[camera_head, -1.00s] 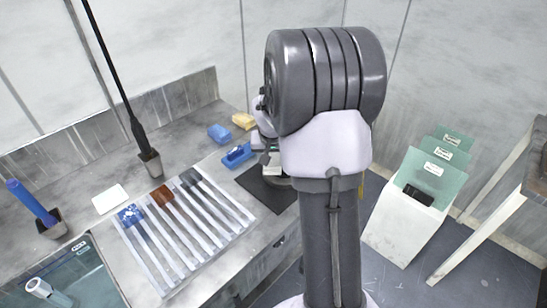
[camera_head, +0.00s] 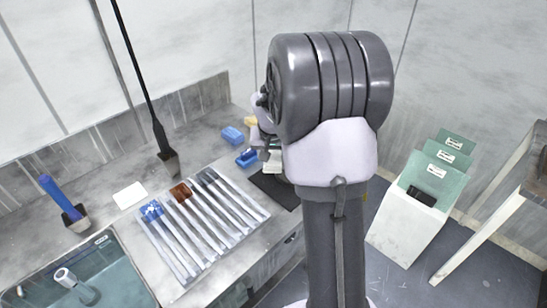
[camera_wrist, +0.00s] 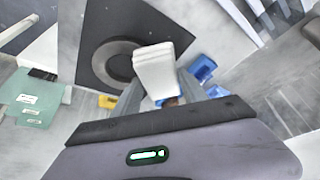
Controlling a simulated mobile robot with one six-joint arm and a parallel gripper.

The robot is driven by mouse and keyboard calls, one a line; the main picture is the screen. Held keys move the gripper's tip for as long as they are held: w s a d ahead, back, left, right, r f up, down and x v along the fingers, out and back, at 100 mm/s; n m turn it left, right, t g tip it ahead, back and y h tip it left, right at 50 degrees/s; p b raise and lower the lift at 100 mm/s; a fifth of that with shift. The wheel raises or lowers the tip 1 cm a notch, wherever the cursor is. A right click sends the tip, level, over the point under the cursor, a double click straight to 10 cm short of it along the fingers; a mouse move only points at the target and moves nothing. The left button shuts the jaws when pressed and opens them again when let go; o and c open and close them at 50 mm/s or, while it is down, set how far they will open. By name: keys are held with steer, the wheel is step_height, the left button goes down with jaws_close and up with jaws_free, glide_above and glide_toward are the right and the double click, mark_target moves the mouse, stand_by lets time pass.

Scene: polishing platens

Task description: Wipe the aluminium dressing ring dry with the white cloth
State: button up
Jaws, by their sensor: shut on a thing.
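The white cloth (camera_wrist: 157,70) is a folded pad between the two fingers of my gripper (camera_wrist: 160,90) in the wrist view. My gripper is shut on it. The dressing ring (camera_wrist: 103,54) shows as a grey round ring on a dark square mat (camera_wrist: 98,20). The cloth overlaps the ring's right side in the wrist view; I cannot tell whether they touch. In the head view, my arm hides most of the gripper and the ring, and the mat (camera_head: 270,189) shows partly beside it.
A blue block (camera_head: 232,135), a yellow block (camera_head: 251,123) and a blue tool (camera_head: 246,158) lie behind the mat. A rack of strips (camera_head: 215,238) lies left of it, with a flat white piece (camera_head: 130,195) and a sink (camera_head: 110,275) beyond. A white bin (camera_head: 398,225) stands right.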

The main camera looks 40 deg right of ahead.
steer(key=shift+r+p, duration=1.15)
steer(key=shift+r, duration=0.75)
